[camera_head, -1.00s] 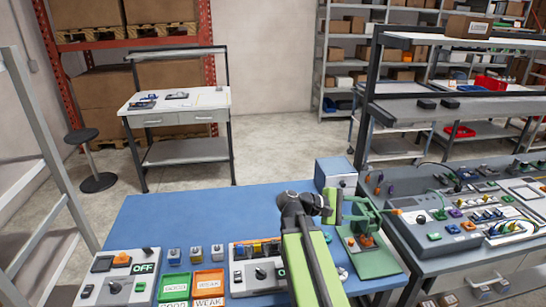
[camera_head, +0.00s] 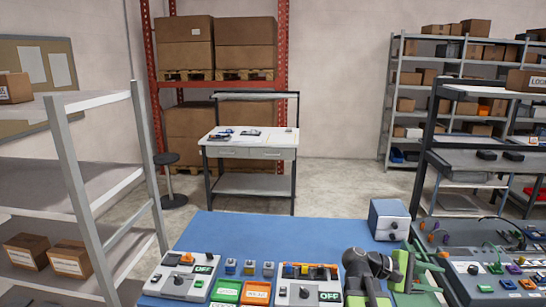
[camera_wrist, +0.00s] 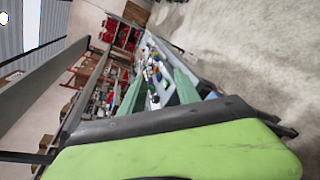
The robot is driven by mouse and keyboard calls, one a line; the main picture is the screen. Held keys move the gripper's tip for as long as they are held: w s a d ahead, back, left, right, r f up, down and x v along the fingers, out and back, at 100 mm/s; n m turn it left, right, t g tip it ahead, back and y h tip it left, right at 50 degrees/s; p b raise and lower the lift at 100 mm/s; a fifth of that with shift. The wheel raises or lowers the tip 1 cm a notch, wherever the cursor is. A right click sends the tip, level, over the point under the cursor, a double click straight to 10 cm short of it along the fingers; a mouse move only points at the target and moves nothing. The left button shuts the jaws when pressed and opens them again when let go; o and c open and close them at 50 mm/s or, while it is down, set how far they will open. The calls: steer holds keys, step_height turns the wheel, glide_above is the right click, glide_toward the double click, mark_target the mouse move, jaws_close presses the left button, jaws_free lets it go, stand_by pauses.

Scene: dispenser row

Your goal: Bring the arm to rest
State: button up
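My arm reaches over the front right of the blue bench top (camera_head: 300,232) in the head view, with a black joint and bright green links. My gripper (camera_head: 425,268) is at the right end of the bench, partly hidden by the arm and close to green parts there. In the wrist view, the two teal fingers of my gripper (camera_wrist: 160,76) stand apart, with nothing seen between them. I cannot tell from the head view whether it touches anything.
Control boxes (camera_head: 183,276) and (camera_head: 309,287) line the front of the bench, with a green tray (camera_head: 226,291) and an orange tray (camera_head: 257,293) between. A grey-blue box (camera_head: 389,220) stands at the back right. A grey shelf (camera_head: 95,190) is left; another bench (camera_head: 485,270) is right.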

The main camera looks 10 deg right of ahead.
steer(key=w+a+f+t+y, duration=0.25)
steer(key=a+f, duration=0.35)
steer(key=a, duration=0.3)
steer(key=w+a+f+t+y, duration=0.1)
steer(key=w+a+f+y, duration=0.3)
steer(key=a, duration=0.4)
steer(key=a+f+m+y, duration=0.2)
steer(key=a+f+y, duration=0.2)
steer(key=a, duration=0.6)
steer(key=a+f+m+y, duration=0.3)
steer(key=a+f+y, duration=0.1)
steer(key=a, duration=0.6)
steer(key=shift+s+f, duration=0.15)
steer(key=shift+s, duration=0.25)
